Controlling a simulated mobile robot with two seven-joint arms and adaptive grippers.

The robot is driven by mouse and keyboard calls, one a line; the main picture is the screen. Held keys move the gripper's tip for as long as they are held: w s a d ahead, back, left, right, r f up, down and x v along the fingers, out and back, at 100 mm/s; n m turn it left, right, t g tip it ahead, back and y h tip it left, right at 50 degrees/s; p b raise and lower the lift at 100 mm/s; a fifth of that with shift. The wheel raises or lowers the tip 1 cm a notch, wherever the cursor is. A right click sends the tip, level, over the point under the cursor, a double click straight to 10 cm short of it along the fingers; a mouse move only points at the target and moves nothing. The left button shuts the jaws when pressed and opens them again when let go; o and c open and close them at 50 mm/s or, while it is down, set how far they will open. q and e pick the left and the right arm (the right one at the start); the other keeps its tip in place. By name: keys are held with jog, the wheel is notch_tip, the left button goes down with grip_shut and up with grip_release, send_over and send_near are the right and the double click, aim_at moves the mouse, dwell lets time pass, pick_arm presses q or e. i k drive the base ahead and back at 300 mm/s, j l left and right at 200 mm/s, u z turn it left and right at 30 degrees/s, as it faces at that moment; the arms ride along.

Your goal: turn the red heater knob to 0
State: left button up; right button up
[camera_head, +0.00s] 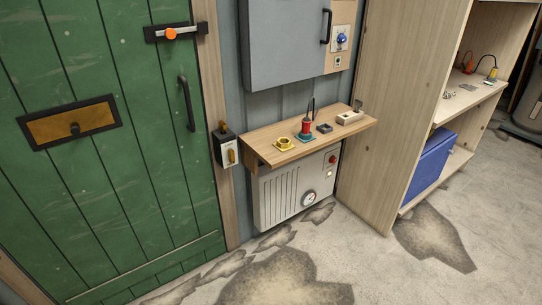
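The heater (279,199) is a pale grey box with vertical slots, mounted low on the wall under a wooden shelf. A small red knob (333,159) sits on a lighter panel at the heater's upper right front. The knob's pointer and any number marks are too small to read. A round white dial gauge (309,198) is lower on the heater's front; its reading cannot be made out. Neither of my grippers is in view.
The wooden shelf (265,135) overhangs the heater and carries a red device (305,128), a yellow ring-shaped item (285,143) and small boxes. A green door (100,150) stands left, a tall wooden cabinet (385,110) right. The floor (350,260) in front is clear.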

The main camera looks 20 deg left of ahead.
aim_at(333, 159)
jog(key=i+l+u, duration=0.45)
jog(key=i+l, duration=1)
